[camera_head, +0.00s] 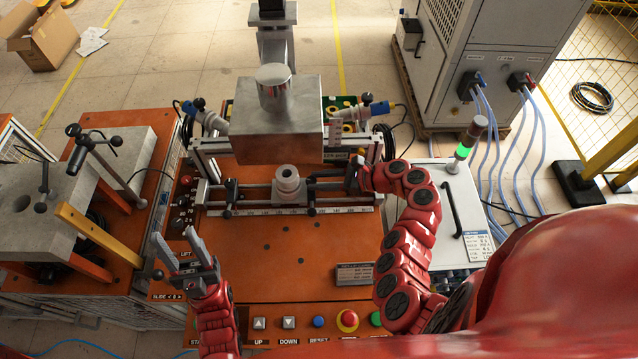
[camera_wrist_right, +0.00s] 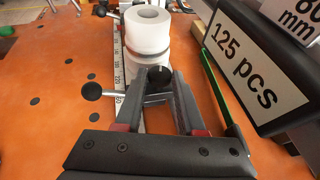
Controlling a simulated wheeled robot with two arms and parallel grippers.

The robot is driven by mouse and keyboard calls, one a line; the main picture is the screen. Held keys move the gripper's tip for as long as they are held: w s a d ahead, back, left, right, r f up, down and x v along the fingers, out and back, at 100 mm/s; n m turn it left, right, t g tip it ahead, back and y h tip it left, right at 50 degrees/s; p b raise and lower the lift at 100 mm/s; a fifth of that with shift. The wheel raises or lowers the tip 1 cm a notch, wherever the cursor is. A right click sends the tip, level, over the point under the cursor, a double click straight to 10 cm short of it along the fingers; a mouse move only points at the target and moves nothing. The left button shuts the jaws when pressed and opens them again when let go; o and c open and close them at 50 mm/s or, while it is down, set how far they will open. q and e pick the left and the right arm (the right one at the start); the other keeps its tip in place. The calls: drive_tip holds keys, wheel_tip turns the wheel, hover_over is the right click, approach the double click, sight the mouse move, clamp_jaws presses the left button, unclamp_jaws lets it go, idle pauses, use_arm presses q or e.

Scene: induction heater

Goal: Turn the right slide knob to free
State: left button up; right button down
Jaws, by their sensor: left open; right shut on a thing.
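The right slide knob (camera_wrist_right: 158,74) is a small round black knob with a white mark, seen at the tips of my right gripper (camera_wrist_right: 158,84) in the right wrist view. The fingers close in on it and are shut on it. In the head view my right gripper (camera_head: 361,170) is at the right end of the slide rail (camera_head: 330,187), where the fingers and knob are small and partly hidden. My left gripper (camera_head: 174,238) is open and empty, above the left front part of the orange table, away from the slide.
A grey cylindrical holder (camera_head: 288,178) stands mid-rail under the heater block (camera_head: 278,120). A ball-ended lever (camera_wrist_right: 91,90) sticks out left of the knob. A "125 pcs" sign (camera_wrist_right: 245,65) is close on the right. The orange tabletop (camera_head: 310,250) is mostly clear; buttons line its front.

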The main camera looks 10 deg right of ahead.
drive_tip(key=shift+g, duration=0.3)
drive_tip(key=c, duration=0.5)
unclamp_jaws()
drive_tip(key=v, duration=0.1)
drive_tip(key=b+v, duration=0.1)
drive_tip(key=v, duration=0.1)
drive_tip(key=shift+d+f, duration=0.2)
drive_tip(key=shift+p+v, duration=2.3)
drive_tip(key=shift+v, duration=4.8)
